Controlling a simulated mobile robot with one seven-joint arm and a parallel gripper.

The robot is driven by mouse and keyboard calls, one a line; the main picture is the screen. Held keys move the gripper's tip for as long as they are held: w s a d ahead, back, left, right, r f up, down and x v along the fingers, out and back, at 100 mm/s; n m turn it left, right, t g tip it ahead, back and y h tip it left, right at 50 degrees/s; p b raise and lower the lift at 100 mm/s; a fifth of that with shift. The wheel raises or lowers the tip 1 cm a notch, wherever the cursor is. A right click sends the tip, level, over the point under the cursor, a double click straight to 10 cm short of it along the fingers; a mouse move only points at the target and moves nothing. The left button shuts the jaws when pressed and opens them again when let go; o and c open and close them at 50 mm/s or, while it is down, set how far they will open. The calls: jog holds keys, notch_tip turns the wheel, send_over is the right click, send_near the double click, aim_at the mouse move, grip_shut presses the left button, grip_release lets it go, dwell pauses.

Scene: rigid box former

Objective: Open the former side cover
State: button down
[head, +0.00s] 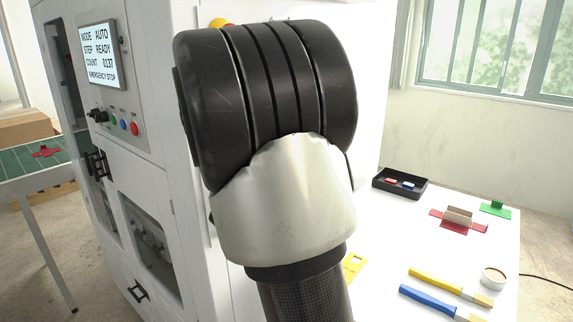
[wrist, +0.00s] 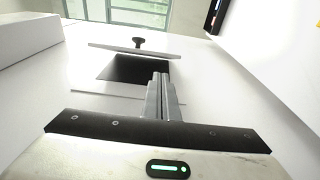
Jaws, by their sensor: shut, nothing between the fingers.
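In the wrist view, the side cover (wrist: 112,49) is a thin white plate with a black knob (wrist: 138,42). It stands away from the white face, seen nearly edge-on. A dark rectangular opening (wrist: 125,69) shows beside it. My gripper (wrist: 161,78) is shut and empty, its fingertips in front of the opening's right part. Whether they touch the cover or opening's edge is unclear. In the head view, the white box former (head: 158,45) stands at the left and centre. My arm hides the cover and gripper there.
A white worktable (head: 390,255) at the right holds a black tray (head: 400,183), red and green pieces, a yellow-handled brush (head: 437,282), a blue-handled one (head: 430,300) and a small cup (head: 493,277). A control screen (head: 102,53) and door handles are on the left face.

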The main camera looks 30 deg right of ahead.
jog(key=x, duration=0.9)
jog(key=shift+p, duration=0.4)
jog(key=shift+d, duration=0.2)
